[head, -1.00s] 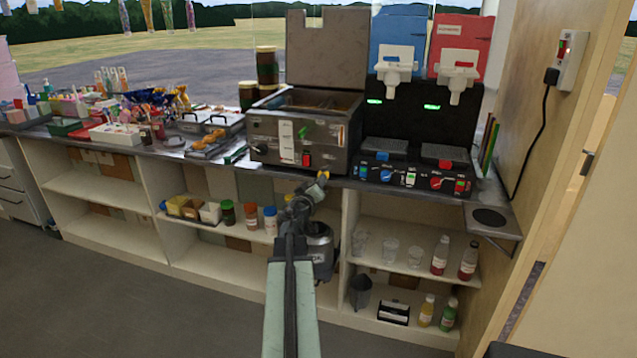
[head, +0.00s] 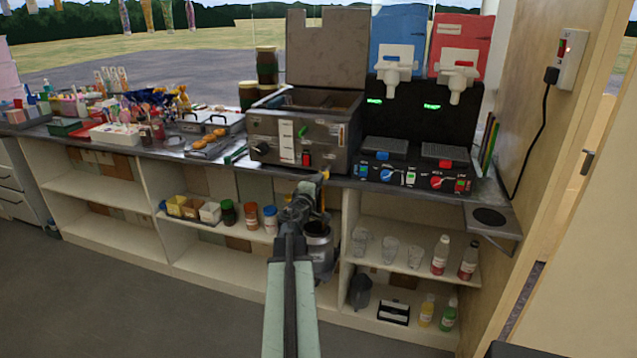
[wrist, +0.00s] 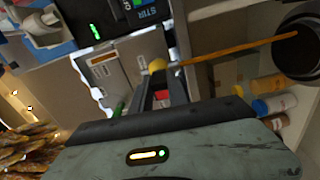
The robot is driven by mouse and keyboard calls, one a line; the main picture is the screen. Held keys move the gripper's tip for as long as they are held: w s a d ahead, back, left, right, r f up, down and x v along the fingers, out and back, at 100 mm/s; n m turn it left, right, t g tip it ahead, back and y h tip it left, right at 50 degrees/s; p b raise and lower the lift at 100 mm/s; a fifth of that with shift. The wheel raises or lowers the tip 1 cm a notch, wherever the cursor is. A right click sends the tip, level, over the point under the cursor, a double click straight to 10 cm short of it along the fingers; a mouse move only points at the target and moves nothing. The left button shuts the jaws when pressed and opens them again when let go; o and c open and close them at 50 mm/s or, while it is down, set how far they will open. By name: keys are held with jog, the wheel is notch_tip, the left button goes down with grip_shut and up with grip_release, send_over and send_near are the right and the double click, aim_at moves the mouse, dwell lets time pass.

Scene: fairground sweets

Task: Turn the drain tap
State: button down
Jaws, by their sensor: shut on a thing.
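The steel fryer (head: 268,135) stands on the counter with its lid up. The yellow handle of its drain tap (head: 325,175) is at its lower right front, over the counter edge. It also shows in the wrist view (wrist: 157,66) between the fingertips. My gripper (wrist: 160,76) is shut on this handle; in the head view my wrist hides most of the grip. A thin yellow stream (wrist: 240,50) runs from the tap into a dark pot (wrist: 299,55). The pot also shows below the tap in the head view (head: 319,262), partly behind my arm.
A black drinks machine (head: 415,125) with blue and red tanks stands right of the fryer. Shelves below hold jars (head: 250,216), clear cups (head: 388,248) and bottles (head: 440,255). Trays and sweets crowd the counter at left. The floor at lower left is clear.

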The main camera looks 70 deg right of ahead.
jog(key=shift+w+n, duration=0.1)
jog(key=shift+n, duration=0.3)
jog(key=c, duration=1.3)
grip_release()
jog(key=shift+a, duration=0.15)
